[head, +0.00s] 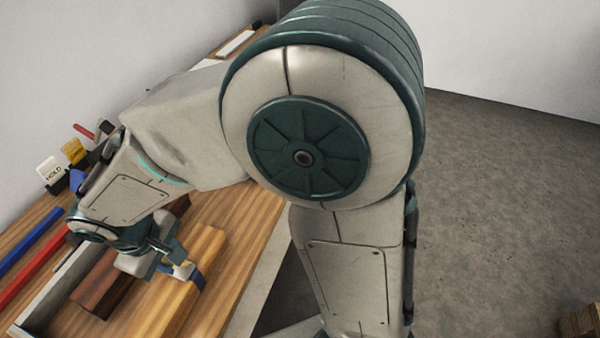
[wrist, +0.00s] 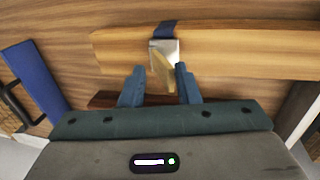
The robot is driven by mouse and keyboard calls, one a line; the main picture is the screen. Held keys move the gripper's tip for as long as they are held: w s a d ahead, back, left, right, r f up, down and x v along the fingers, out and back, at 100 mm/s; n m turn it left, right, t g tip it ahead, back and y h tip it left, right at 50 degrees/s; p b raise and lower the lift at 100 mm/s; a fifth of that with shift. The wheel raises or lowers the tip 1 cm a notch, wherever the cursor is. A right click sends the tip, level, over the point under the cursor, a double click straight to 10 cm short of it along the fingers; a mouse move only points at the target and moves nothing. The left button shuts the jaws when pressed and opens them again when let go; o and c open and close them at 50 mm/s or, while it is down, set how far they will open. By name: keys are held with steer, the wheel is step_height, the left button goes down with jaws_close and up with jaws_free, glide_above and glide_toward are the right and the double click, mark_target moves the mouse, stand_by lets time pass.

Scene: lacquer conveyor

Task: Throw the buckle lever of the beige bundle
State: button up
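The beige bundle (wrist: 240,52) is a block of light wood lying on the wooden table, and it also shows in the head view (head: 207,243). A dark blue strap (wrist: 166,28) runs over it to a silver buckle (wrist: 157,47). The tan buckle lever (wrist: 164,72) sticks out from the buckle toward my gripper (wrist: 160,70). My gripper is open, one blue finger on each side of the lever's end; I cannot tell whether either touches it. In the head view my gripper (head: 164,258) is low beside the strap, and my wrist partly hides that area.
A dark brown bundle (head: 108,288) lies left of the beige one, beside a grey metal rail (head: 58,290). Blue (head: 30,240) and red (head: 28,270) bars lie further left. A white HOLD card (head: 50,172) and a yellow card (head: 74,150) stand at the back.

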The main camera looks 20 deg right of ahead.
steer(key=d+v, duration=0.1)
steer(key=v, duration=1.1)
steer(key=s+d+r+m+t+y+p, duration=0.1)
steer(key=d+m+p, duration=0.4)
steer(key=d, duration=2.1)
steer(key=s+m, duration=0.1)
steer(key=m, duration=0.3)
steer(key=shift+r+m+y, duration=0.3)
steer(key=shift+r, duration=0.1)
steer(key=shift+w+a, duration=0.1)
steer(key=shift+o, duration=0.8)
steer(key=shift+s+d+f, duration=0.1)
steer(key=shift+s+d, duration=0.1)
steer(key=shift+d, duration=0.05)
